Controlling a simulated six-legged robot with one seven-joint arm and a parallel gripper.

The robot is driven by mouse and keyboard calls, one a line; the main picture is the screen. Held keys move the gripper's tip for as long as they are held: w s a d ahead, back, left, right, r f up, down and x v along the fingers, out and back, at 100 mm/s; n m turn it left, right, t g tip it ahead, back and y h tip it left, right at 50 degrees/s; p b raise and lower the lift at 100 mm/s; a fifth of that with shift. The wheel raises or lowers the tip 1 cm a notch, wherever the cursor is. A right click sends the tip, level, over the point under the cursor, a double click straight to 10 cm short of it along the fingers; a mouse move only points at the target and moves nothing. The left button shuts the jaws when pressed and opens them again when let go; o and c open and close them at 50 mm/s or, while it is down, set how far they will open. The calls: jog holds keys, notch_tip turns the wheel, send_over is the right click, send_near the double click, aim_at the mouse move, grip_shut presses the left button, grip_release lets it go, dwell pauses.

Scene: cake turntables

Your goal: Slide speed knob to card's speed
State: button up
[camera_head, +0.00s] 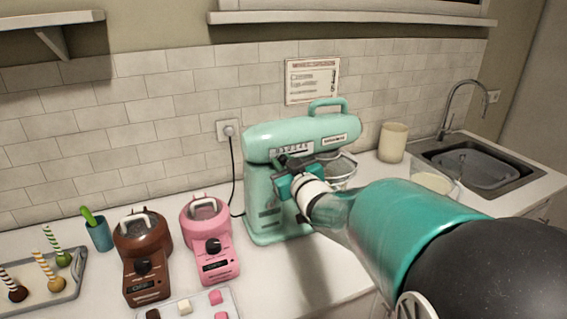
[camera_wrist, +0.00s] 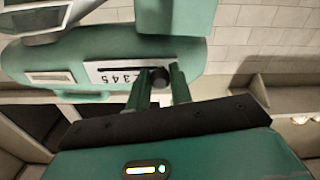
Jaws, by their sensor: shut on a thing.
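The mint-green stand mixer (camera_head: 300,135) stands on the counter against the tiled wall. Its side carries a pale speed scale; in the wrist view this scale (camera_wrist: 110,72) shows digits including 3, 4 and 5. The dark round speed knob (camera_wrist: 160,76) sits at the right end of the visible scale in that view. My gripper (camera_wrist: 158,88) is shut on the knob, one green finger on each side. In the head view my gripper (camera_head: 290,165) is at the mixer's head and hides the knob. The card (camera_head: 312,80) hangs on the wall behind the mixer; its print is too small to read surely.
Brown (camera_head: 143,255) and pink (camera_head: 210,240) appliances stand left of the mixer. A tray of cake pops (camera_head: 75,285), a blue cup (camera_head: 98,235), a cream canister (camera_head: 392,142) and a sink (camera_head: 480,160) are also around. My arm spans the right foreground.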

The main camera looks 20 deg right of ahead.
jog(key=shift+d, duration=0.75)
grip_shut()
jog(key=o, duration=0.5)
grip_release()
jog(key=shift+a, duration=0.1)
jog(key=o, duration=0.4)
jog(key=shift+s+r, duration=0.1)
jog(key=shift+s, duration=0.1)
jog(key=shift+w, duration=0.2)
jog(key=shift+s, duration=0.1)
